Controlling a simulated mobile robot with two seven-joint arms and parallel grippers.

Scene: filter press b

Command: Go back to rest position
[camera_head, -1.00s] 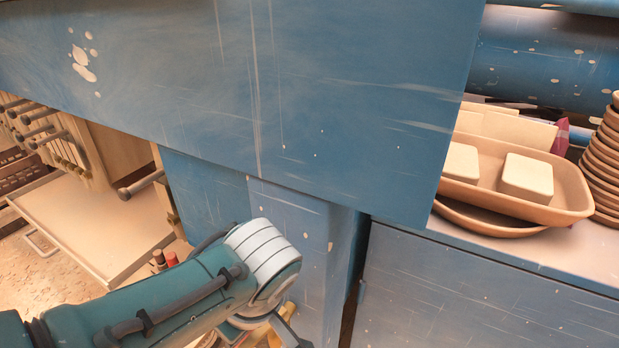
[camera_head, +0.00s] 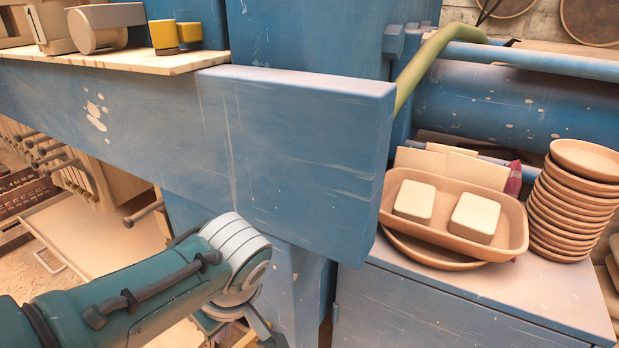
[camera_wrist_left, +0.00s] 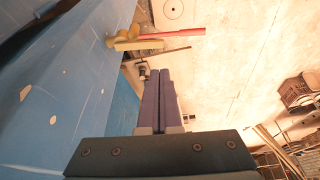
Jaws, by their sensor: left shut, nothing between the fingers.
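My left arm (camera_head: 150,295) comes in from the lower left in the head view, bent downward beside the blue press body. Its wrist lies at the bottom edge, and the fingertips are not clearly visible there. In the left wrist view my left gripper (camera_wrist_left: 160,73) has its two long fingers together, with nothing between them. It points out over the pale floor, beside the blue panel on the left. My right gripper is not in view.
The blue press beam (camera_head: 300,150) juts out just beyond my left arm. A tan tray (camera_head: 455,210) with two pale blocks and a stack of brown dishes (camera_head: 575,205) sit on the blue cabinet at right. A yellow tool (camera_wrist_left: 130,40) lies near the floor.

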